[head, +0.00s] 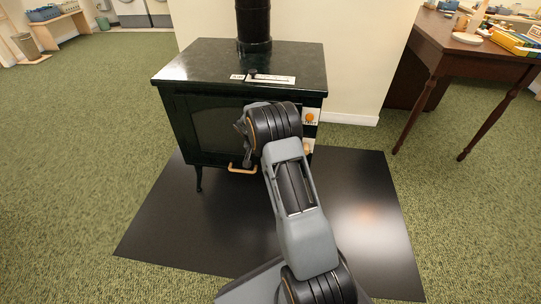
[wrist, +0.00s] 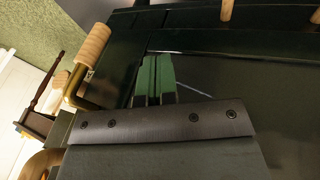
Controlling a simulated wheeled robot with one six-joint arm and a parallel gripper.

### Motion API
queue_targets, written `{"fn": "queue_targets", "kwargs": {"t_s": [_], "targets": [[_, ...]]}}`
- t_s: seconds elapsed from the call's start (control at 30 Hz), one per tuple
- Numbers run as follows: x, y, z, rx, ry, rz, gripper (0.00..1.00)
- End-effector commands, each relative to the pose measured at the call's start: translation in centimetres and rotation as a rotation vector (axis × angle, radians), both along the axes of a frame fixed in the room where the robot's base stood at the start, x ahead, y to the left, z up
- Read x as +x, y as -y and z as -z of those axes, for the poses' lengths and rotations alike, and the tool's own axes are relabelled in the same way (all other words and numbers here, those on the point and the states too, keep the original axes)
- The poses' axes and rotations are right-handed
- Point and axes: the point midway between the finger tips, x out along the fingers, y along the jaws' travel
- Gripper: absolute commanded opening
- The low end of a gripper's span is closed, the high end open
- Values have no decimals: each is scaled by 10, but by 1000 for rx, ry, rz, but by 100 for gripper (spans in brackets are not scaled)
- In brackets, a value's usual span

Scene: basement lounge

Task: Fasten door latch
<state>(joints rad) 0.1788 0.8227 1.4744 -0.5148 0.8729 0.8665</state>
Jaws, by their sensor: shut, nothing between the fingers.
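The dark green stove (head: 200,80) stands on a black floor plate, its front door (head: 215,125) partly hidden behind my arm. A brass lever with a pale wooden grip, which looks like the door latch, (wrist: 92,47) shows in the wrist view, left of my gripper. My gripper (wrist: 153,80) has green fingertips pressed together, with nothing between them. The fingers are in front of the dark stove surface, beside the lever and apart from it in the picture. In the head view my arm hides the fingertips and the lever; whether the latch is fastened I cannot tell.
A wooden handle (head: 242,169) sits low on the stove front. Orange round knobs (head: 309,117) are at its right side. A black pipe (head: 253,22) rises from the top. A brown table (head: 440,40) stands at right; green carpet is open at left.

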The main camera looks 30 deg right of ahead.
Motion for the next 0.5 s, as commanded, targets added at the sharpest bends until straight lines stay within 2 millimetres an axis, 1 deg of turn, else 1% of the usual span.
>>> {"fn": "queue_targets", "kwargs": {"t_s": [0.03, 0.3, 0.4, 0.5], "targets": [[5, -11, -7, -1, -1, -4, 0], [26, -60, -16, 1, 0, -10, 0], [31, -72, -18, 1, -1, -8, 0], [36, -80, -20, 0, 0, -8, 0]]}}
